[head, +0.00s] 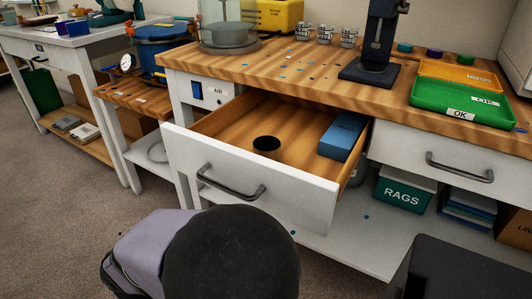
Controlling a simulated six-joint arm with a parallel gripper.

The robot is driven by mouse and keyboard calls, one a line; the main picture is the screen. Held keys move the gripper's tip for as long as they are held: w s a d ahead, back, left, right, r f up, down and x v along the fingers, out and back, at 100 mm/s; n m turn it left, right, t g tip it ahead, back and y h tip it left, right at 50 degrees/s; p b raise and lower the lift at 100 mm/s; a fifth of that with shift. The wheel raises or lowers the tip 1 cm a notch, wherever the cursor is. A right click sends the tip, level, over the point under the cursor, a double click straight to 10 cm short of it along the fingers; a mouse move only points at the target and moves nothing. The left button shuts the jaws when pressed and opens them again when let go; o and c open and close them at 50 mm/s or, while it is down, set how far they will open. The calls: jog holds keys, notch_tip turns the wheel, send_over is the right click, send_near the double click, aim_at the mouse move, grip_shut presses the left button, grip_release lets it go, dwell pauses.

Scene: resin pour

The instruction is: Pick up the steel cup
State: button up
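I cannot make out a steel cup for certain. A dark round thing (267,144) lies in the open drawer (230,133); it looks black, and I cannot tell whether it is a cup seen from above. Three small pale cups with dark markings stand in a row at the back of the bench: a left cup (303,32), a middle cup (325,35) and a right cup (349,38). They look clear or greyish, and I cannot tell their material. My gripper is not in view.
A blue block (342,136) lies in the drawer's right side. The drawer front (250,178) juts out from the bench. A clear chamber (228,30), a dark stand (370,70) and a green tray (462,103) stand on the bench. A blue pot (163,50) sits left.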

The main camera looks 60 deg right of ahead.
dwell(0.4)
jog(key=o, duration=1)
